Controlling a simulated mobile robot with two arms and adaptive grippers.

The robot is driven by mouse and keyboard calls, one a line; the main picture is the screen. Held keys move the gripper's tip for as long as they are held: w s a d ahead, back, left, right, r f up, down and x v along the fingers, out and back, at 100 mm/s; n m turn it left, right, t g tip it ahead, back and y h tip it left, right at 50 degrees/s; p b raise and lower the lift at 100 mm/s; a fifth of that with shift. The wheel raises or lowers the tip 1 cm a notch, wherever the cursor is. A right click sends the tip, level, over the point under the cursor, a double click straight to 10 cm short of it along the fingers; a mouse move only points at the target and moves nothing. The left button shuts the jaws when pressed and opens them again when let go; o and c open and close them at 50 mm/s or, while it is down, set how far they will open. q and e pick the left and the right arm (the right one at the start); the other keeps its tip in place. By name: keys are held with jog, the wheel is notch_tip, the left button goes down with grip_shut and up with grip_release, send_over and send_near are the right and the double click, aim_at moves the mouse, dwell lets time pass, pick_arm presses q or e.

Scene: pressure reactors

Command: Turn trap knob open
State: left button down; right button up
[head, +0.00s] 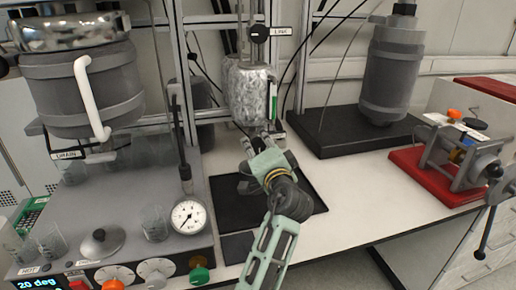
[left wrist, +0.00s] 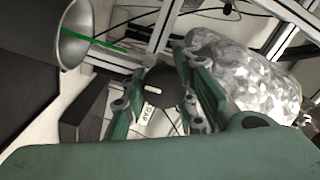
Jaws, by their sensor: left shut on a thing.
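My left gripper (head: 257,142) reaches up from the bottom of the head view to just below the foil-wrapped vessel (head: 250,92). In the left wrist view the trap knob (left wrist: 162,86) is a dark round knob with a pale mark, between the two green fingers. The fingers are shut on it. A small white label (left wrist: 147,113) sits beside the knob, upside down in that view. In the head view the gripper hides the knob. The foil vessel fills the right of the left wrist view (left wrist: 245,75). My right gripper is not in view.
A black knob (head: 259,33) with a label is above the foil vessel. The grey reactor console (head: 120,215) with a gauge (head: 188,216) stands left. A dark cylinder (head: 390,75) stands on a black base, and a red-based device (head: 455,160) is at right.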

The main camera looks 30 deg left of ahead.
pick_arm(q)
jog(key=shift+d+f, duration=0.1)
jog(key=shift+f, duration=0.5)
jog(key=c, duration=1.5)
grip_release()
jog(key=shift+r, duration=0.15)
jog(key=shift+r, duration=0.25)
